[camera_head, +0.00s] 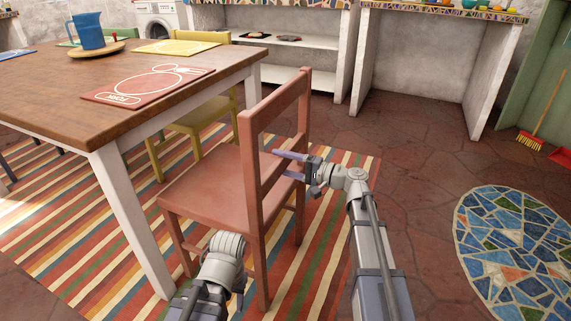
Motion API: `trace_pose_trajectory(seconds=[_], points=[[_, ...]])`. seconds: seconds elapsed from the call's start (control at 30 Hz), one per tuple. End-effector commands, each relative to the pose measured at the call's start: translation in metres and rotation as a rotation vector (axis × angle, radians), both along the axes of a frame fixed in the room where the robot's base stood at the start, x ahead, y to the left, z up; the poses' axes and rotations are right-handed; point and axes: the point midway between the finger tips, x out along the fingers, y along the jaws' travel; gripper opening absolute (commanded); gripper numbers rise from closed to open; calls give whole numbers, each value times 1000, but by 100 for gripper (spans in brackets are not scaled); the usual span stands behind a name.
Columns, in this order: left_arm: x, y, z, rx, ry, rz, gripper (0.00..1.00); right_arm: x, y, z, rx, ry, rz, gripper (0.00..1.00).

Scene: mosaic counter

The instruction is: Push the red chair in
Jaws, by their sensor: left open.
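The red chair (215,188) stands upright at the right end of the wooden table (150,82). Its slatted back faces right and its seat front is close beside a white table leg. My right gripper (279,163) is at the chair's back, with its two fingers apart and pointing left by the back's slats and rear post. I cannot tell if they touch it. My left gripper (226,240) is low at the near side of the chair, in front of the seat's near edge. Its fingers are mostly hidden.
A red place mat (145,86) lies on the table near the chair. A yellow chair (190,122) stands at the table's far side. A striped rug (85,262) lies under table and chairs.

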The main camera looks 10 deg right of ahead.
Motion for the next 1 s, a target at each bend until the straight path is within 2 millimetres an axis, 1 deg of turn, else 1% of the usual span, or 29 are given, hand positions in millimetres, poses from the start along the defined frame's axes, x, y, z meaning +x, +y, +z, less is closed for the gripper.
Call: trace_pose_trajectory(seconds=[0.03,0.07,0.53,0.57,1.0], points=[[0,0,0,0,0,0,50,0,0,0,0,0,0,58],[0,0,0,0,0,0,50,0,0,0,0,0,0,55],[0,0,0,0,0,0,50,0,0,1,2,0,-1,2],[0,0,0,0,0,0,50,0,0,1,2,0,-1,0],[0,0,-1,0,0,0,50,0,-1,0,4,-1,-1,0]])
